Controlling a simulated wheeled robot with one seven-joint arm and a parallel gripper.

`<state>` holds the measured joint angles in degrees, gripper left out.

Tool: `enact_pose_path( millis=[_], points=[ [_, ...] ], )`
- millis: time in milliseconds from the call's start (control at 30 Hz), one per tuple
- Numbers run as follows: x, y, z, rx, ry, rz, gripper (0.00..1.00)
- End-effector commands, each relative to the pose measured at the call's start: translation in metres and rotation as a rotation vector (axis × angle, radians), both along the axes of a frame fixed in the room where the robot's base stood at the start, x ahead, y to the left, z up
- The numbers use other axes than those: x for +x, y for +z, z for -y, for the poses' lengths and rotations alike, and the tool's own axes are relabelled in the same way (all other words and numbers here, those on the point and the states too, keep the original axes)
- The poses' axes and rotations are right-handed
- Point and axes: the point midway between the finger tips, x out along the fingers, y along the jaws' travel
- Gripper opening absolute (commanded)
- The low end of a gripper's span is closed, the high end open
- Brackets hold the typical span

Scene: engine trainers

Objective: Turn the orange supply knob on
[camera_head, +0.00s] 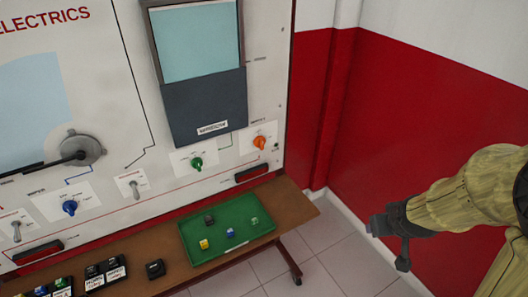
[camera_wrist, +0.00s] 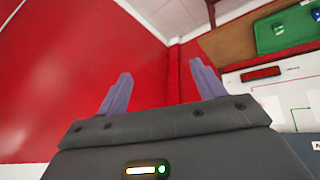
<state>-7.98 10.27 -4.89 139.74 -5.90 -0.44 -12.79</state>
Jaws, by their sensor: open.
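The orange supply knob (camera_head: 260,142) sits on a white label plate at the lower right of the trainer panel in the head view. My gripper (camera_head: 385,237) is to the right of the panel, in front of the red wall, well apart from the knob. In the wrist view my gripper (camera_wrist: 160,92) shows its two fingers spread wide with nothing between them. The orange knob does not show clearly in the wrist view.
A green knob (camera_head: 196,163), a blue knob (camera_head: 70,207) and toggle switches are on the same panel (camera_head: 150,185). A brown shelf (camera_head: 300,211) below holds a green tray (camera_head: 215,256) with small blocks. The red wall (camera_head: 430,120) stands close on the right.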

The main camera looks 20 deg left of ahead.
Motion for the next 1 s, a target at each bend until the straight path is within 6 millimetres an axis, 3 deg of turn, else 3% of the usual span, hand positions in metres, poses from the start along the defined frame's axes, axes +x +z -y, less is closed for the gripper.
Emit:
enact_pose_path(
  millis=[33,200,300,433,567,733,833,1000],
  points=[
    [0.025,-0.015,-0.011,-0.038,0.089,0.065,0.68],
    [0.102,-0.031,-0.054,-0.186,0.401,0.337,0.68],
    [0.137,-0.039,-0.09,-0.279,0.582,0.504,0.68],
    [0.167,-0.05,-0.145,-0.398,0.815,0.734,0.68],
    [0.178,-0.065,-0.206,-0.511,1.035,0.979,0.68],
    [0.168,-0.078,-0.27,-0.612,1.24,1.265,0.68],
    [0.161,-0.08,-0.288,-0.637,1.293,1.357,0.68],
    [0.159,-0.079,-0.293,-0.646,1.307,1.391,0.68]
  ],
)
